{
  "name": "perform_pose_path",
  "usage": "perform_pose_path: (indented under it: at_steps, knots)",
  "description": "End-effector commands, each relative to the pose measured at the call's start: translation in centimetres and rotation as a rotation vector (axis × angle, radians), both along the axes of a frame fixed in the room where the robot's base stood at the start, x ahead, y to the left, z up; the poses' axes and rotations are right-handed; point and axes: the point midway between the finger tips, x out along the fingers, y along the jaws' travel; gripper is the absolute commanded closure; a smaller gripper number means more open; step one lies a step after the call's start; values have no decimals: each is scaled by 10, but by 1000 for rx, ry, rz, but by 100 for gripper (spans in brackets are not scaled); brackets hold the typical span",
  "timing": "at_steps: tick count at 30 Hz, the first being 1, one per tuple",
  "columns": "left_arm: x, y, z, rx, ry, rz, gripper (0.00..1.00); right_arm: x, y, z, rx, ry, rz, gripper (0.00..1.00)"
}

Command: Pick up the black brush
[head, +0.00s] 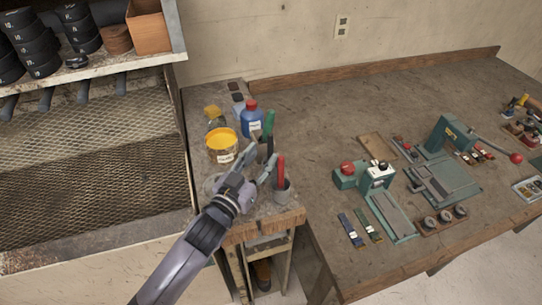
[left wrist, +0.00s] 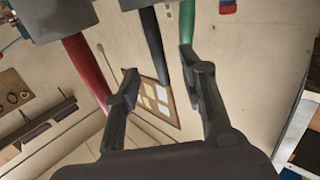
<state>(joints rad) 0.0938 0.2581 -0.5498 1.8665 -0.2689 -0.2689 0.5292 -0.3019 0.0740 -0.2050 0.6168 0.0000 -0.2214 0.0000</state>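The black brush shows as a dark handle (left wrist: 153,45) in the left wrist view, between a red handle (left wrist: 84,66) and a green handle (left wrist: 187,22). My left gripper (left wrist: 168,76) is open, with one finger on each side of the black handle's end; no contact is visible. In the head view my left gripper (head: 262,158) is among the holders on the small wooden stand, between the green handle (head: 269,123) and the red handle (head: 281,168). My right gripper is out of view.
A yellow-lidded tub (head: 221,143) and a blue bottle with a red cap (head: 251,120) stand close behind my left gripper. The red handle stands in a grey cup (head: 281,191). Green machines (head: 442,172) occupy the workbench at the right.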

Motion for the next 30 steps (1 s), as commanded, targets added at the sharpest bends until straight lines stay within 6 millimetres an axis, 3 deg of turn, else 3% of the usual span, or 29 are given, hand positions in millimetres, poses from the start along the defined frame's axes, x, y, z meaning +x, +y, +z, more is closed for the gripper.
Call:
perform_pose_path:
  at_steps: [5,18,27,30]
  knots:
    - [8,-4,0,0,1,0,62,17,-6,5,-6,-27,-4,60]
    - [49,-27,-1,0,0,1,62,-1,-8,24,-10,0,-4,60]
    - [51,-28,-2,0,0,1,62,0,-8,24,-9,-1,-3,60]
    - [51,-28,-2,0,0,1,69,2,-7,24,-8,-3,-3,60]
